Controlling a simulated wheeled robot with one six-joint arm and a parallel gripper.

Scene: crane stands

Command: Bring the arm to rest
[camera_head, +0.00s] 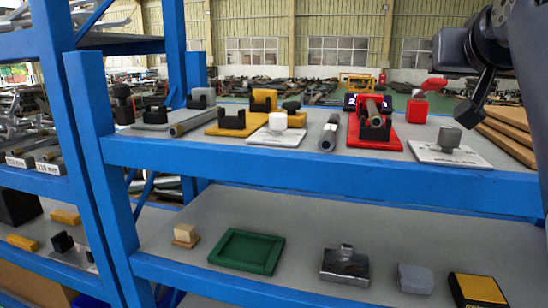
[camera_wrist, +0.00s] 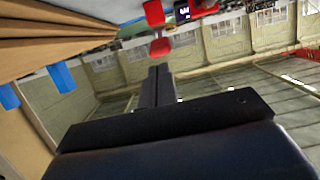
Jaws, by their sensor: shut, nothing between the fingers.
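My gripper (camera_head: 469,112) is at the upper right in the head view, dark and pointing down and left. Its fingers are together with nothing between them, as the wrist view (camera_wrist: 159,73) also shows. In the head view its tip appears just above and right of a grey block (camera_head: 449,137) on a white plate (camera_head: 470,158). I cannot tell how far in front of the shelf it is. Part of my arm fills the right edge.
A blue-framed shelf (camera_head: 330,172) has an upper board with a red fixture (camera_head: 376,143), a grey cylinder (camera_head: 328,134) and yellow and black blocks. The lower board holds a green tray (camera_head: 247,251) and a metal box (camera_head: 345,266). Brown boards (camera_head: 510,135) lie at the right.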

